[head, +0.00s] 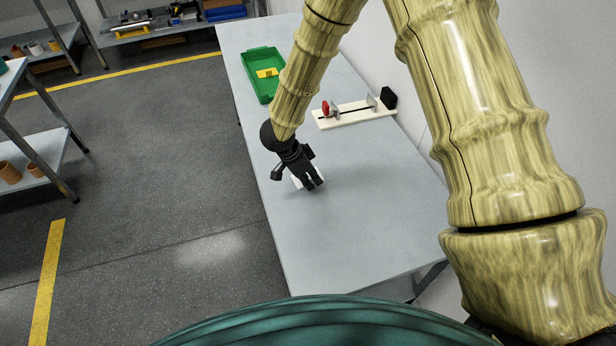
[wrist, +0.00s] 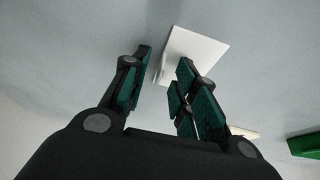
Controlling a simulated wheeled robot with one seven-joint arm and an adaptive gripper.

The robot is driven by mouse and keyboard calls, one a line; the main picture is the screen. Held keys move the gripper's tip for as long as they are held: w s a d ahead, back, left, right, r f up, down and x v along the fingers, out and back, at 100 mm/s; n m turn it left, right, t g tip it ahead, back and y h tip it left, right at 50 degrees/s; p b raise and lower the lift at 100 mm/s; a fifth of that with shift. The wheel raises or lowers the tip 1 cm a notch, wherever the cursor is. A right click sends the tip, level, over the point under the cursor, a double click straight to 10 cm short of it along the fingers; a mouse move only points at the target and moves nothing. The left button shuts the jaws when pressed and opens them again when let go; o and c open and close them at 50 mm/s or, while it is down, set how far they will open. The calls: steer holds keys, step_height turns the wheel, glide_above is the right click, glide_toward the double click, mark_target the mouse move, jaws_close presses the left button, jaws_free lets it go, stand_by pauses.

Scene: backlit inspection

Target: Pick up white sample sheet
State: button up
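The white sample sheet (wrist: 200,52) is a small pale rectangle on the grey table, just past my fingertips in the wrist view. In the head view only a sliver of the sheet (head: 295,181) shows beside my gripper (head: 314,185); the rest is hidden behind it. My gripper (wrist: 165,58) is open, with a gap between its dark, green-padded fingers. The sheet's near left part shows in line with this gap, and its right part extends past the right finger. I cannot tell whether a fingertip touches the sheet.
The grey table (head: 345,230) is clear at its near end. A cream board (head: 348,117) with a red disc (head: 325,108) and a black block (head: 389,97) stands beyond my gripper near the wall. A green tray (head: 254,62) holds a yellow piece (head: 267,73).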

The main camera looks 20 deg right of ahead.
steer(key=shift+c, duration=0.2)
jaws_close()
